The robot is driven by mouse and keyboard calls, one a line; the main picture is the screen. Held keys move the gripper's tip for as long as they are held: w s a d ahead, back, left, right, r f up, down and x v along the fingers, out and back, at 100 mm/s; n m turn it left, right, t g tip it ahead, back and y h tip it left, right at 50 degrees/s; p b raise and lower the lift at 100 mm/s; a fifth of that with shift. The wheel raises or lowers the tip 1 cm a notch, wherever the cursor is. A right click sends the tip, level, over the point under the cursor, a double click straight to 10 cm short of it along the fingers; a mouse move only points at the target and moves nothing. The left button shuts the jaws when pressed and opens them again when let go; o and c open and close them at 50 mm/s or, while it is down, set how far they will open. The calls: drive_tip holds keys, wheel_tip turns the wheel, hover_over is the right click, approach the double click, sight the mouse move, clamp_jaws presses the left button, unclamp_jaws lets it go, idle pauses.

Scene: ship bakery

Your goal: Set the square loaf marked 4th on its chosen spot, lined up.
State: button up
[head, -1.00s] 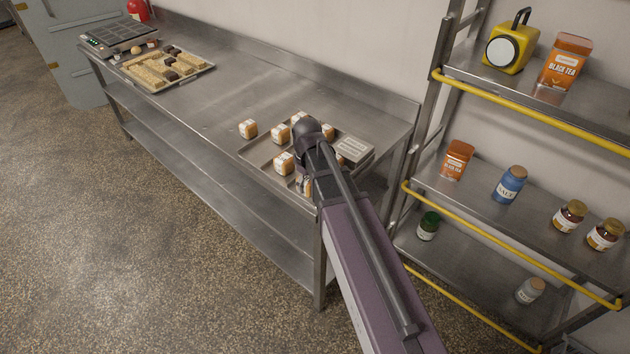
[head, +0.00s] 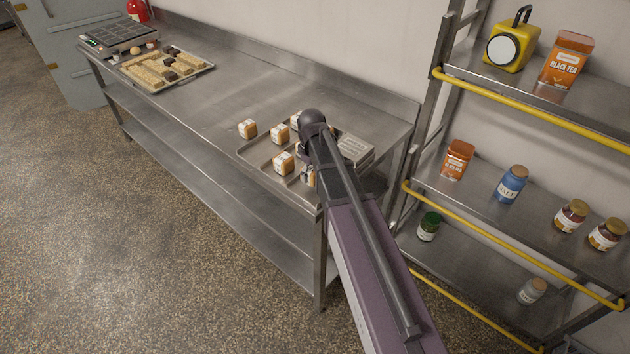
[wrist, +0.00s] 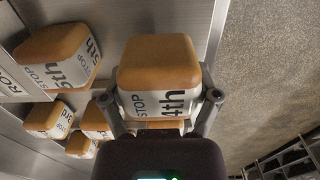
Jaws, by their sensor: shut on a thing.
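My gripper (wrist: 166,98) is shut on a square loaf marked 4th (wrist: 158,66), brown on top with a white printed wrapper, one finger on each side. The loaf looks raised in the wrist view; whether it touches anything below is hidden. A loaf marked 5th (wrist: 58,56) is to its left, apart from it. A loaf marked 3rd (wrist: 48,118) and others are lower left. In the head view, my arm covers most of the gripper and held loaf. Several loaves, one at the front (head: 284,162), stand on and around a metal tray (head: 262,160). The chosen spot cannot be made out.
The steel table (head: 215,105) has free room left of the loaves. A pastry tray (head: 190,76) and a scale (head: 118,38) are at its far end. A pale printed block (head: 355,150) is right of my arm. A shelf rack with a yellow rail (head: 530,112) stands at right.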

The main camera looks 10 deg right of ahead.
sight(312, 181)
drive_tip(key=shift+s+f+b, duration=0.15)
drive_tip(key=shift+f+b, duration=0.95)
drive_tip(key=shift+f, duration=0.35)
drive_tip(key=shift+f, duration=0.2)
drive_tip(key=o, duration=1)
drive_tip(key=shift+r, duration=0.2)
wheel_tip(312, 181, up, 12)
drive_tip(key=p, duration=1.2)
